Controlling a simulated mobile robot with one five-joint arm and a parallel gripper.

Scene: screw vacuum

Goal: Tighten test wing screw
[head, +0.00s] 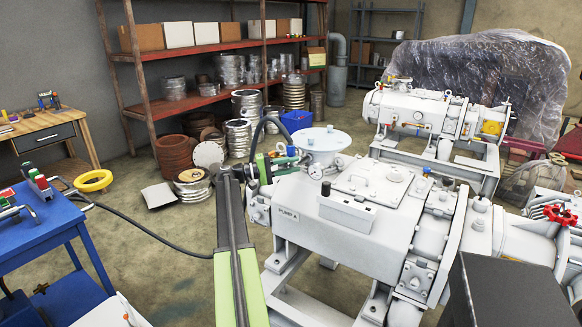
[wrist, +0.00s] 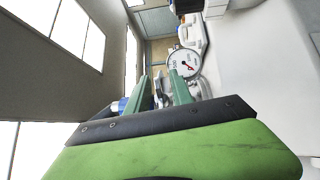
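The white pump marked PUMP A (head: 345,215) stands in the middle of the head view. I cannot see contact with either finger. In the head view, my green arm reaches the pump's left end and hides part of the fittings there.
A white round flange (head: 322,140) stands behind the pump's left end. A blue table (head: 40,225) with tools is at left, and a black hose crosses the floor. A second pump (head: 420,110) is behind. A dark box (head: 505,295) is at front right.

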